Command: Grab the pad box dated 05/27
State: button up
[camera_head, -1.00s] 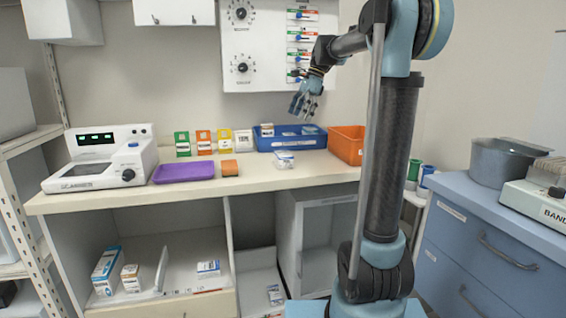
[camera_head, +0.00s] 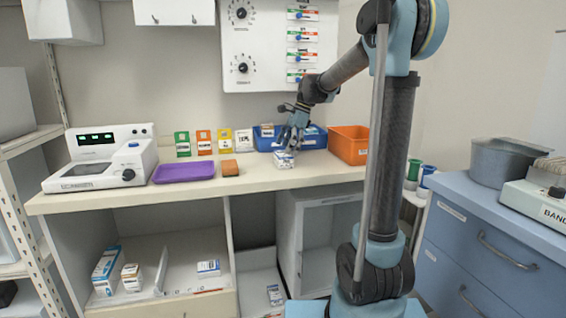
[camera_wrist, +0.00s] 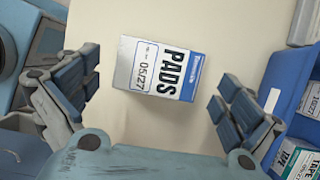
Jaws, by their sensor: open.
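The pad box (camera_wrist: 160,69), white with a blue end, reads "PADS" and "05/27" in the wrist view. It lies on the counter, and in the head view the same box (camera_head: 284,160) sits in front of the blue bin. My gripper (camera_wrist: 155,97) is open, with its two fingers on either side of the box and apart from it. In the head view my gripper (camera_head: 289,147) is just above and behind the box, partly hiding the bin.
The blue bin (camera_wrist: 262,122) holds several boxes, one marked "TAPE" (camera_wrist: 297,163). An orange bin (camera_head: 348,146) stands to its right. A purple tray (camera_head: 183,172), an orange-brown block (camera_head: 229,168) and a white device (camera_head: 103,160) are to the left.

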aim_at(283, 153)
jog(key=shift+x, duration=1.5)
jog(key=c, duration=1.1)
jog(key=shift+r, duration=0.1)
